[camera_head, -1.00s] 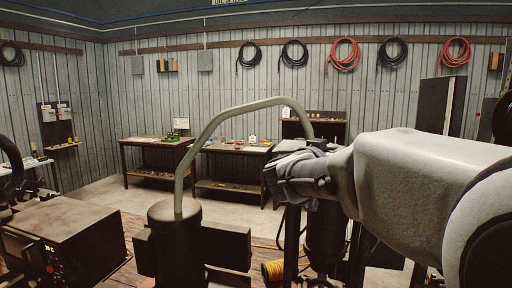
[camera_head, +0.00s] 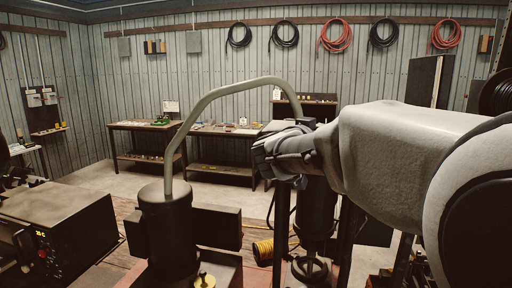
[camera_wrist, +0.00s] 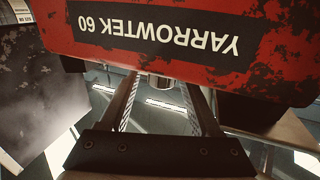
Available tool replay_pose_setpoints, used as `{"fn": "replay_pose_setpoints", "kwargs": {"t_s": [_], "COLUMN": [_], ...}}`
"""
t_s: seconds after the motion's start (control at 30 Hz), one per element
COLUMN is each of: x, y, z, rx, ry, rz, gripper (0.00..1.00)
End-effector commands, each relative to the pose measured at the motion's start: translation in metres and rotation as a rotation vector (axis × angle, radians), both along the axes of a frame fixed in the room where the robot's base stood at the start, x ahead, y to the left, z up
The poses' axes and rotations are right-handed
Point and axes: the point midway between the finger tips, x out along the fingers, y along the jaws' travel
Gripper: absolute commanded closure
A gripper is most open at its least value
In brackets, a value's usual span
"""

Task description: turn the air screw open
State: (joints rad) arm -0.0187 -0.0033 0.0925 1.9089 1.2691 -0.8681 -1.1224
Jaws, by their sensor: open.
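In the wrist view a worn red machine body (camera_wrist: 255,45), labelled YARROWTEK 60 upside down, fills the top. My gripper (camera_wrist: 160,92) is open below it, its two fingers apart and reaching towards the machine's underside. A short metal cylinder (camera_wrist: 160,82) shows between the fingertips, partly hidden by the red body; I cannot tell whether it is the air screw or whether the fingers touch it. In the head view a brass knob (camera_head: 204,281) stands at the bottom edge; I cannot tell if this is the air screw. My gripper's fingers cannot be made out there.
A dark cylinder (camera_head: 165,230) with a bent grey pipe (camera_head: 230,89) stands in front, left of my arm.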

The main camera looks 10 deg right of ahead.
Motion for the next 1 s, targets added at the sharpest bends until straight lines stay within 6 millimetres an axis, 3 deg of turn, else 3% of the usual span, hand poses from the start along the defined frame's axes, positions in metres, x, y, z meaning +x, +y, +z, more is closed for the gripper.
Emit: {"fn": "replay_pose_setpoints", "kwargs": {"t_s": [0.27, 0.87, 1.0], "x": [0.0, -0.003, -0.032], "y": [0.001, -0.004, 0.005], "z": [-0.001, -0.006, 0.001], "rx": [-0.002, -0.001, 0.002], "ry": [0.0, 0.002, 0.0], "rz": [0.049, 0.378, 0.374], "gripper": [0.29, 0.29, 0.29]}}
